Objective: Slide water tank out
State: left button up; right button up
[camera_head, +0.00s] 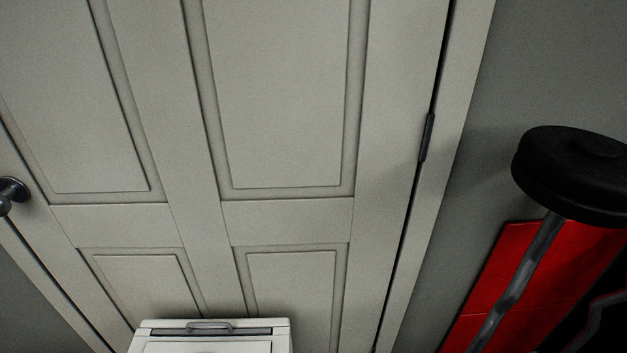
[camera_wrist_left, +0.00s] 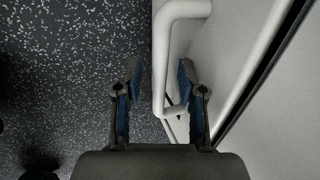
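A white box-shaped appliance (camera_head: 210,345) stands in front of the door at the bottom of the head view. In the left wrist view, a white bar handle (camera_wrist_left: 160,65) stands out from a white panel (camera_wrist_left: 218,50). I cannot tell for sure whether this is the water tank's handle. My left gripper (camera_wrist_left: 159,78) is open, with its fingers apart and the handle's lower part in the gap between them in the picture. Contact is not clear. My right gripper is in neither view.
A closed panelled door (camera_head: 290,100) fills most of the head view, with a dark knob (camera_head: 12,190) at left. Red and black gym equipment (camera_head: 545,260) with a round black pad (camera_head: 575,175) stands at right. Dark speckled floor (camera_wrist_left: 70,70) lies left of the handle.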

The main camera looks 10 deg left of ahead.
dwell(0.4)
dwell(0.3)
pick_arm(q)
grip_shut()
